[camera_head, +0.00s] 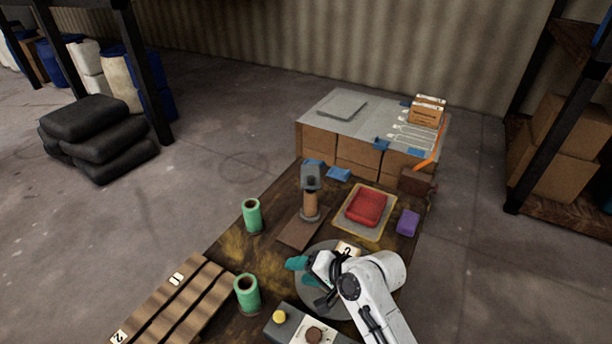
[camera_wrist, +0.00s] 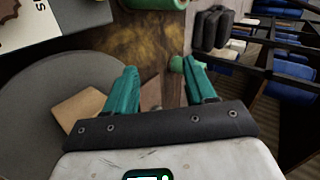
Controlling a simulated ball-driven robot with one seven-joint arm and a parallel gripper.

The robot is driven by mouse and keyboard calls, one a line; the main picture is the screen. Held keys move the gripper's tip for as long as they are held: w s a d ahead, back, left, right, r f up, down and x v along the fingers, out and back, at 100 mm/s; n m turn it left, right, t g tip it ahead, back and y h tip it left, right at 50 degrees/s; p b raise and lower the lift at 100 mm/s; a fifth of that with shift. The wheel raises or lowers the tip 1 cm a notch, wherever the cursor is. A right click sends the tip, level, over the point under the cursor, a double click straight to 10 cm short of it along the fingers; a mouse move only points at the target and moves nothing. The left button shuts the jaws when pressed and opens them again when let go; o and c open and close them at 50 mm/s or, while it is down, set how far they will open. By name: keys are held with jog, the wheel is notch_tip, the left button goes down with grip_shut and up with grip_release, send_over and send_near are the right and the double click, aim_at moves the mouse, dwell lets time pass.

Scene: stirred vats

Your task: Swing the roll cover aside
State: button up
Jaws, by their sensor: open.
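I cannot tell for sure which part is the roll cover. A grey-topped holder (camera_head: 311,178) stands above a brown cylinder (camera_head: 310,205) on a dark base plate. A round grey plate (camera_head: 338,309) lies under my gripper; it also shows in the wrist view (camera_wrist: 50,125), with a tan block (camera_wrist: 82,108) on it. My gripper (camera_head: 298,272) has teal fingers, spread apart with nothing between them, over the plate's left edge. In the wrist view the gripper (camera_wrist: 159,68) is also empty. My arm hides part of the plate.
Green rolls (camera_head: 252,217) and (camera_head: 247,295) stand left on the brown table (camera_head: 231,243). A slatted pallet (camera_head: 172,300) is lower left.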

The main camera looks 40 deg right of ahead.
jog(key=w+d+r+m+t+h, duration=0.15)
jog(key=w+d+m+t, duration=0.35)
jog(key=w+d+m, duration=0.5)
jog(key=m+t+h, duration=0.3)
jog(key=m+h, duration=0.2)
jog(key=m, duration=1)
send_near(311, 176)
jog(key=w, duration=0.1)
jog(key=shift+y, duration=0.25)
jog(key=w, duration=0.3)
jog(key=w+d+b, duration=0.1)
jog(key=w, duration=0.3)
jog(key=w+b, duration=0.1)
jog(key=w, duration=0.2)
jog(key=shift+w+d+f, duration=0.2)
jog(key=shift+w+f, duration=0.05)
jog(key=shift+f, duration=0.15)
grip_shut()
